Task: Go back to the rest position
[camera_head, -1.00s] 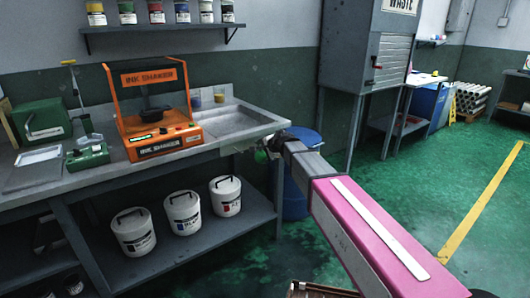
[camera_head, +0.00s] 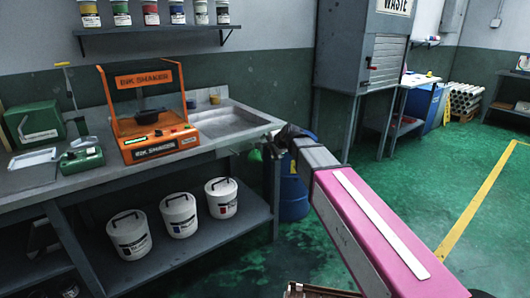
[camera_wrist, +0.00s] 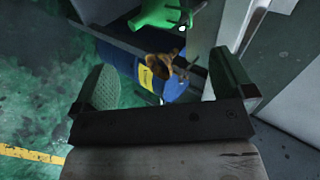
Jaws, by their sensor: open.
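My arm (camera_head: 370,220), pink and grey, reaches from the lower right toward the right end of the counter in the head view. My gripper is small and partly hidden at its far end in the head view. In the wrist view my gripper (camera_wrist: 163,90) shows two fingers wide apart with nothing held between them. Beyond the fingers are a blue barrel (camera_wrist: 150,72) with a yellow label, a brown crumpled thing (camera_wrist: 165,65) at its top, and a green object (camera_wrist: 157,14).
The counter (camera_head: 30,180) carries an orange ink shaker (camera_head: 150,115), a sink (camera_head: 225,122) and green devices. White buckets (camera_head: 179,214) stand on the lower shelf. The green floor (camera_head: 420,175) to the right is clear.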

